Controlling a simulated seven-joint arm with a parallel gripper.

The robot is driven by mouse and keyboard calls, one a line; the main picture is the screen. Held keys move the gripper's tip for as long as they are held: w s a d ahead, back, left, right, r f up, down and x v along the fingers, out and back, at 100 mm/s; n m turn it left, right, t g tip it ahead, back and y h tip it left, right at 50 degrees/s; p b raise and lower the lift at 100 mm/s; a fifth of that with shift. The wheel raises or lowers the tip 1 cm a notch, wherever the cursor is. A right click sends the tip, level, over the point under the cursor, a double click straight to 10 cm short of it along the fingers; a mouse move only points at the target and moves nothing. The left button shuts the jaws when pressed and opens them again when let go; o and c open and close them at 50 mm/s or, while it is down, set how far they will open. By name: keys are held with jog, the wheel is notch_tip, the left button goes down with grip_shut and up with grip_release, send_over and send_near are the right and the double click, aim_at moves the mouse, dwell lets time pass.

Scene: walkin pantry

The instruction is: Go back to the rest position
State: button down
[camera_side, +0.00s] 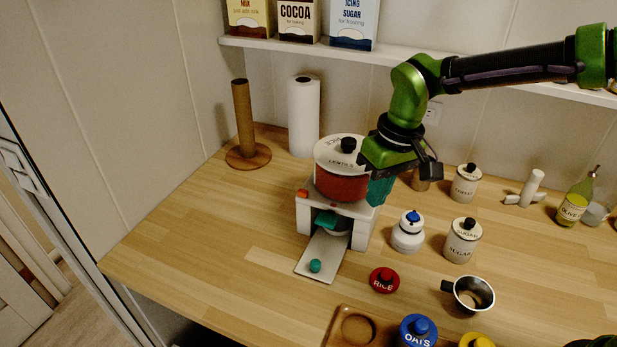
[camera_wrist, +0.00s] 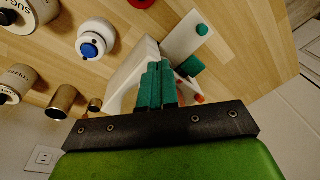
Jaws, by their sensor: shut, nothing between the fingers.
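My gripper (camera_side: 376,200) points down just right of the white stand (camera_side: 357,214) in the side view. Its teal fingers are together and empty, as the wrist view also shows (camera_wrist: 158,68). The red lentils jar (camera_side: 341,186), with a white lid and black knob, sits upright on the stand. The gripper body partly overlaps the jar's right edge in the side view, and I cannot tell whether they touch. The stand shows behind the fingertips in the wrist view (camera_wrist: 128,75), with a pale board (camera_side: 318,257) bearing a teal knob reaching out in front.
Right of the stand are a white jar with a blue knob (camera_side: 407,235), the sugar jar (camera_side: 462,243) and a metal cup (camera_side: 472,295). A red rice lid (camera_side: 384,281) lies in front. A paper roll (camera_side: 304,118) stands behind. The shelf (camera_side: 400,57) runs close behind my arm. The left counter is clear.

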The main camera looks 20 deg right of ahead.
jog(key=s+d+r+m+t, duration=0.2)
jog(key=s+d+r+t, duration=0.1)
jog(key=s+d, duration=0.5)
jog(key=s+d+r+m+t, duration=0.3)
jog(key=s+d+r, duration=0.2)
jog(key=s+d, duration=0.3)
jog(key=shift+s+d+y, duration=0.25)
jog(key=shift+d+y, duration=0.05)
jog(key=shift+d, duration=0.1)
jog(key=shift+a, duration=0.1)
dwell(1.0)
jog(key=w+a+f+n+y, duration=0.1)
jog(key=w+a+n, duration=0.8)
jog(key=w+a, duration=0.1)
jog(key=w+a+f+n+t+y, duration=0.1)
jog(key=w+a+f+n, duration=0.1)
jog(key=w+a+n, duration=0.7)
jog(key=w+a, duration=0.1)
jog(key=a, duration=0.3)
jog(key=shift+w+a+f, duration=0.15)
jog(key=shift+w+f, duration=0.1)
jog(key=shift+w, duration=0.1)
